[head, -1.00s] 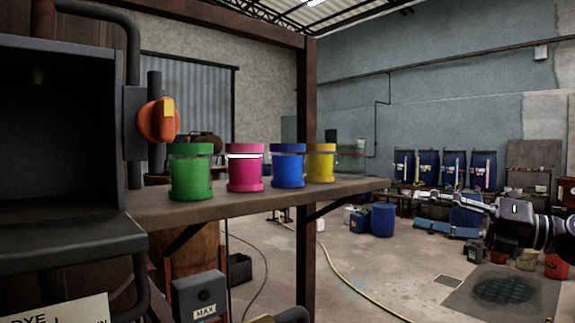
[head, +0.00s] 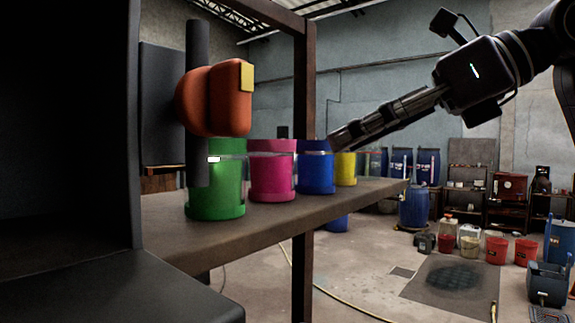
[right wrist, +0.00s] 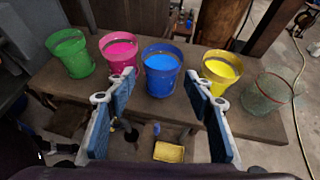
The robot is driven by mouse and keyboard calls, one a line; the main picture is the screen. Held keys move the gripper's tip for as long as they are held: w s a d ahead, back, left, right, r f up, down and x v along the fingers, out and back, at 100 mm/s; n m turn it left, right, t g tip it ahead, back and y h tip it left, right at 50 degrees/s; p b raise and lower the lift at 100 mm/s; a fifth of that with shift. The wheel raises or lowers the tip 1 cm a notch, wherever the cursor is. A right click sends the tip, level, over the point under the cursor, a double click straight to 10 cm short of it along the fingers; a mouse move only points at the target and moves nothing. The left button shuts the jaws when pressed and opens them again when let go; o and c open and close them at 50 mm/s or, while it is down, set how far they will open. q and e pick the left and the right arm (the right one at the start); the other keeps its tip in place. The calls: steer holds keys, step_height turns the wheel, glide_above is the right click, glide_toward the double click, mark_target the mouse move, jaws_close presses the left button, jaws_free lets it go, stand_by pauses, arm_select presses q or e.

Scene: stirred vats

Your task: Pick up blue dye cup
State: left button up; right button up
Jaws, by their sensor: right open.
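The blue dye cup (head: 315,170) stands upright on the shelf between the pink and yellow cups. In the right wrist view the blue cup (right wrist: 161,72) shows its light blue dye from above. My right gripper (head: 337,140) reaches in from the right, its fingertips near the blue cup's rim in the head view. In the right wrist view my right gripper (right wrist: 160,78) is open and empty, one finger on each side of the picture, with the blue cup ahead between them. I cannot tell whether it touches the cup. My left gripper is not in view.
The green cup (head: 216,185) and pink cup (head: 271,175) stand left of the blue one, the yellow cup (head: 345,168) right. A clear glass (right wrist: 265,95) stands at the shelf's right end. The shelf (head: 280,215) is bare in front.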

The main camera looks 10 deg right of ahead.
mark_target(325, 156)
steer(key=shift+w+f+p, duration=0.25)
steer(key=shift+f+p, duration=0.2)
steer(key=shift+f, duration=0.1)
steer(key=x, duration=0.2)
steer(key=p+x, duration=0.1)
steer(key=shift+w+a, duration=0.25)
steer(key=shift+a, duration=0.1)
steer(key=shift+w+a+f, duration=0.3)
steer(key=shift+w+a, duration=0.05)
steer(key=shift+a, duration=0.1)
steer(key=shift+s+d, duration=0.1)
steer(key=shift+c, duration=0.8)
steer(key=c, duration=0.7)
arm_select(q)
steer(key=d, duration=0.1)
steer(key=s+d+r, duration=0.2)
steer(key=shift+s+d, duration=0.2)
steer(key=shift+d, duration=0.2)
arm_select(e)
steer(key=shift+c, duration=0.5)
